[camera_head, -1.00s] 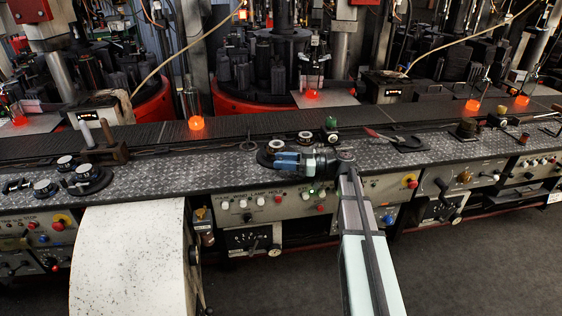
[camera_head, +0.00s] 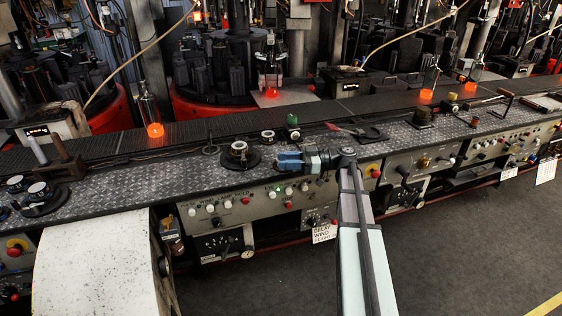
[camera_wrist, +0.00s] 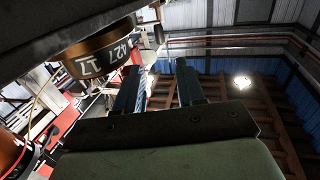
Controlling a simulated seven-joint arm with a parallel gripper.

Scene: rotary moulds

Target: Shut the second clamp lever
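My gripper (camera_head: 288,160) has blue fingers pointing left, low over the front of the long metal bench (camera_head: 130,185). In the wrist view its two fingers (camera_wrist: 160,72) stand apart with nothing between them, so it is open. A black-based round fitting with a pale top (camera_head: 239,152) sits just left of the fingertips, apparently clear of them. I cannot tell for sure which part is the second clamp lever. A bar-like handle on posts (camera_head: 488,102) lies far right on the bench, well away from my gripper.
A red-handled tool (camera_head: 343,130) and a green knob (camera_head: 292,120) lie behind my gripper. Glowing bottles (camera_head: 152,125) stand along the dark conveyor at the back. A dark brass-coloured cylinder with markings (camera_wrist: 100,52) is close beside the fingers in the wrist view. Dark floor is open at front right.

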